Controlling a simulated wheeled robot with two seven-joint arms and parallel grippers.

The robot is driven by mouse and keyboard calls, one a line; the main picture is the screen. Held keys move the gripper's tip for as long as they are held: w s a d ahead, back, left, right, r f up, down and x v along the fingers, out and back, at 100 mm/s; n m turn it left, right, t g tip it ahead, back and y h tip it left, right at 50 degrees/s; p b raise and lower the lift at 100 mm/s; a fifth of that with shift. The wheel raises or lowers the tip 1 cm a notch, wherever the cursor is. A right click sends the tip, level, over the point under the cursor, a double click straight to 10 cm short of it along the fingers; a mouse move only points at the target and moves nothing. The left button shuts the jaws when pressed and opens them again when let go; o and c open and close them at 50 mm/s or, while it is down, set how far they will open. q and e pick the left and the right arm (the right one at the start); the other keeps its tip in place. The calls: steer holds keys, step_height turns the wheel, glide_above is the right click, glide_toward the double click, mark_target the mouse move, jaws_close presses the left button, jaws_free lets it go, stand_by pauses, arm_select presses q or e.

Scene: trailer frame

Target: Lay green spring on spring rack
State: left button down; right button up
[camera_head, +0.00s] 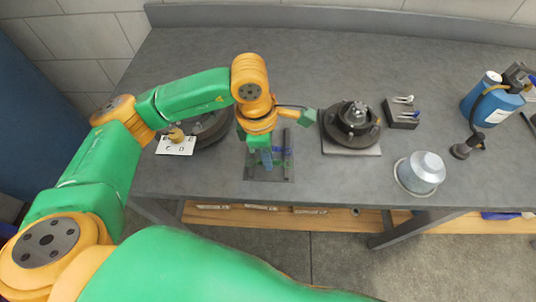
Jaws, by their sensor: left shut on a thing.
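My left gripper (266,158) reaches down over the spring rack (287,179), a dark plate with upright parts on the bench's front half. The gripper is shut on the green spring (283,163), which shows as a small green shape low by the fingertips. The fingers and wrist hide part of it, and I cannot tell whether it touches the rack. A small blue spring (282,150) shows just behind it on the rack. My right gripper is not in view.
A dark round hub (352,122) on a plate stands right of the rack. Another dark disc (213,130) and a white lettered card (176,146) lie to the left. A metal pot (421,170), a small dark block (402,116) and a blue can (492,104) stand further right. The bench behind is clear.

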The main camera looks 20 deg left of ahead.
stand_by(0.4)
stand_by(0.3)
arm_select(q)
steer(key=shift+f+b, duration=0.1)
steer(key=shift+b, duration=0.25)
steer(key=shift+f+b, duration=0.25)
steer(key=shift+b, duration=0.2)
stand_by(0.3)
steer(key=shift+f+b, duration=0.25)
steer(key=shift+b, duration=0.15)
stand_by(0.3)
